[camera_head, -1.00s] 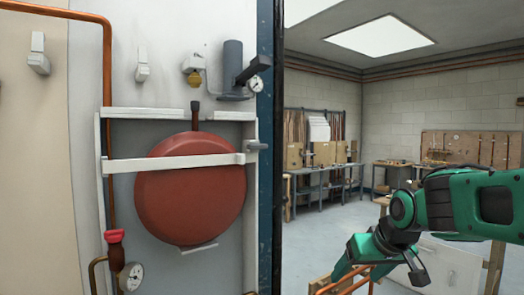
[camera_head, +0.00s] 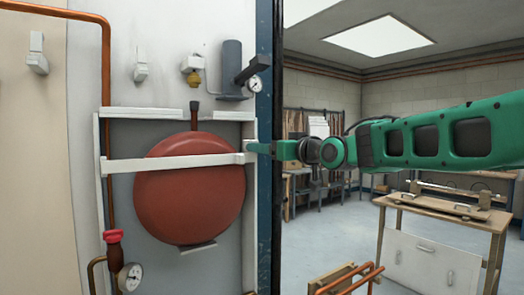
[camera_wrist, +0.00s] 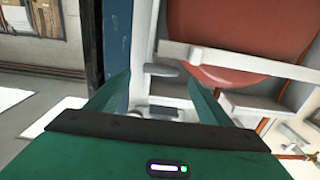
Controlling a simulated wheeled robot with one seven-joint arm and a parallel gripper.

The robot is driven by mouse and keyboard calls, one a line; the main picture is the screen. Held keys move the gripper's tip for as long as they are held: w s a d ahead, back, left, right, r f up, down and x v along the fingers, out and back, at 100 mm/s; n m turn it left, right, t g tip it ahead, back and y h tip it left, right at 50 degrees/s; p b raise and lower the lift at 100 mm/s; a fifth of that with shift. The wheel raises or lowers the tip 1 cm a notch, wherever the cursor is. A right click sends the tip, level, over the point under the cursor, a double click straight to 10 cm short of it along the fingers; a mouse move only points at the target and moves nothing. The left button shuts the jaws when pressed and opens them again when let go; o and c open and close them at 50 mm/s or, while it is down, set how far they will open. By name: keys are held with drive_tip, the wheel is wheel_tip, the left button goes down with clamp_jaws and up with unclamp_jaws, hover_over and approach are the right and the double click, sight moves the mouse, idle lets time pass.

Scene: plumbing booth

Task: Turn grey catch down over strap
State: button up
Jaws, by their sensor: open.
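The white strap (camera_head: 170,163) runs across the front of the round red vessel (camera_head: 190,205) in its white frame. The grey catch (camera_wrist: 161,70) shows in the wrist view as a short rounded bar by the strap's end. It lies sideways, pointing away from the strap. My gripper (camera_head: 256,147) is at the right end of the strap in the head view, where it hides the catch. In the wrist view my two green fingers are open, one on each side of the catch. I cannot tell whether either finger touches it.
A blue post (camera_head: 265,210) stands right beside the frame, close to my gripper. A gauge (camera_head: 254,86) and grey cylinder (camera_head: 232,68) are above. A red-handled valve (camera_head: 113,238) and copper pipe (camera_head: 107,90) are at left. A wooden table (camera_head: 440,204) stands at right.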

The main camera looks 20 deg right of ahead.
drive_tip(key=shift+x, duration=2.55)
drive_tip(key=c, duration=1)
drive_tip(key=shift+d, duration=0.4)
drive_tip(key=shift+a, duration=0.15)
drive_tip(key=shift+c, duration=0.2)
